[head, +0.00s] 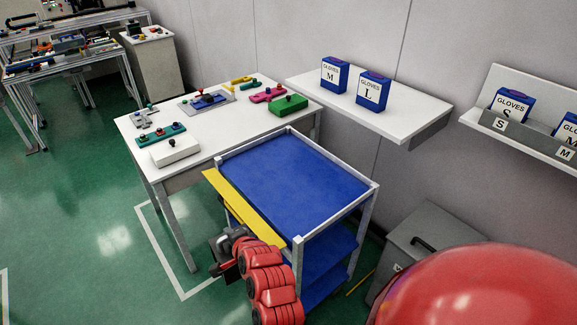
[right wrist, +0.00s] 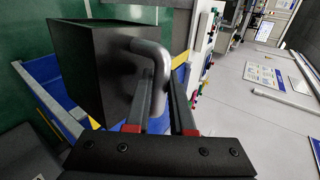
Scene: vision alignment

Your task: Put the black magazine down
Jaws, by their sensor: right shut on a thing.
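The black magazine (right wrist: 100,65) is a dark box with a bent grey metal handle (right wrist: 150,55), large in the right wrist view. My right gripper (right wrist: 165,95) is shut on this handle, with a finger on each side of it. In the head view my right gripper (head: 235,241) is beside the near left side of the blue-topped cart, by its yellow edge. Only a dark part of the magazine (head: 217,248) shows there; the gripper and arm hide the rest. I cannot tell whether the magazine touches anything below. My left gripper is in neither view.
The cart (head: 290,180) has an empty blue top with a raised grey rim and a yellow strip (head: 240,208) along one side. A white table (head: 145,128) with several coloured parts stands behind it. Glove boxes sit on wall shelves (head: 415,117). Green floor (head: 110,235) is clear at left.

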